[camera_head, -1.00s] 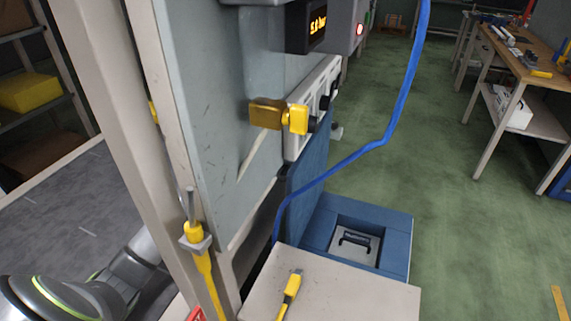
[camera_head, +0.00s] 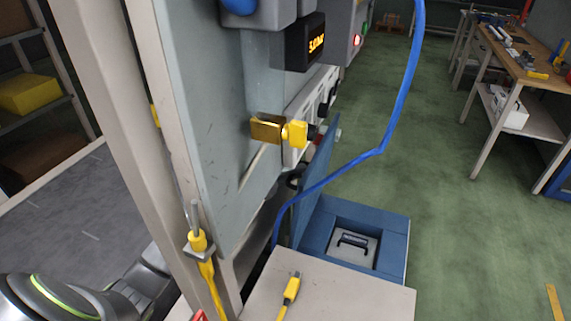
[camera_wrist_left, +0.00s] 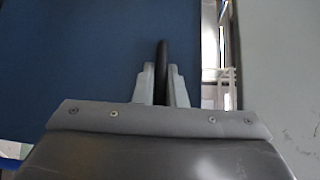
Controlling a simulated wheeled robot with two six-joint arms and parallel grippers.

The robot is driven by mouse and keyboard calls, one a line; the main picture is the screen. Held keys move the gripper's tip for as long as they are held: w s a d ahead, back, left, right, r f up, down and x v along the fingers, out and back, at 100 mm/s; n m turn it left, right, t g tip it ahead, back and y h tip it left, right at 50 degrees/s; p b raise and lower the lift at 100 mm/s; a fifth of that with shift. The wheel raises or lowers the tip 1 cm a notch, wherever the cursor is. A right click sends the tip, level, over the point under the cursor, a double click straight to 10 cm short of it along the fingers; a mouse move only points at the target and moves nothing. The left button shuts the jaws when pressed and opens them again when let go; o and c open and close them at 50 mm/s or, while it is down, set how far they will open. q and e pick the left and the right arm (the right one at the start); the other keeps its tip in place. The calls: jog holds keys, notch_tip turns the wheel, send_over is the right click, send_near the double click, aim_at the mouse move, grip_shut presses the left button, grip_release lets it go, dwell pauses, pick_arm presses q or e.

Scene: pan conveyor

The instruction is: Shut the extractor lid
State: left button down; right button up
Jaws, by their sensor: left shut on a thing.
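The extractor lid (camera_head: 316,178) is a blue panel standing raised and tilted at the back of the blue extractor box (camera_head: 391,240). Its broad blue face fills much of the left wrist view (camera_wrist_left: 75,60). My left gripper (camera_wrist_left: 161,72) is shut on the lid's black bar handle (camera_wrist_left: 161,52), with one pale finger on each side. In the head view the grey upright panel and the lid hide most of this gripper. The box's top shows a recessed grey plate with a dark handle (camera_head: 353,240). My right gripper is out of view.
A grey upright panel (camera_head: 205,130) with a yellow latch (camera_head: 294,133) stands left of the lid. A blue hose (camera_head: 395,105) hangs in front of it. A pale tabletop (camera_head: 340,295) with a yellow-handled tool (camera_head: 291,290) is near. Green floor is open at right.

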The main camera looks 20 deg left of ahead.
pick_arm(q)
jog(key=shift+d, duration=0.55)
jog(key=c, duration=1.8)
grip_release()
jog(key=shift+o, duration=0.2)
jog(key=b+v, duration=0.2)
jog(key=v, duration=1.5)
jog(key=shift+s+a+r, duration=0.1)
jog(key=shift+c, duration=0.3)
